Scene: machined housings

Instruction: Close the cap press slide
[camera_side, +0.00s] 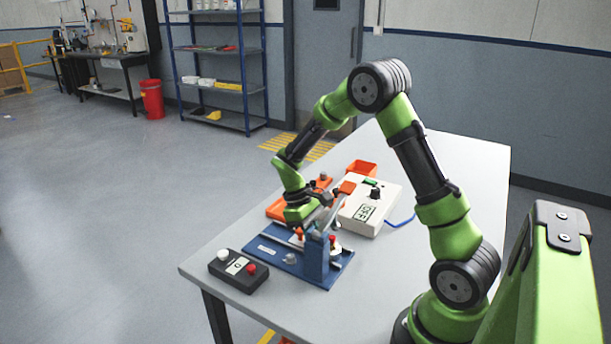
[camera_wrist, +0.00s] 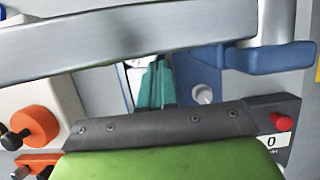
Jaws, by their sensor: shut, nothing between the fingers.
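The cap press is a blue base plate (camera_side: 275,262) with a blue upright block (camera_side: 316,258), near the front of the grey table in the side view. A red knob and a white round part show beside the block. My gripper is low over the press, just behind the block; its fingertips are hard to make out in the side view. In the wrist view my teal fingers (camera_wrist: 154,84) are together and empty, partly hidden by a grey bar (camera_wrist: 125,45) crossing the picture. A silver knob (camera_wrist: 203,94) lies to their right. I cannot tell how far the slide stands open.
A black button box (camera_side: 238,270) stands left of the press. A white box with a display (camera_side: 368,206) stands behind right, with a blue cable. The table's right and far parts are clear.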

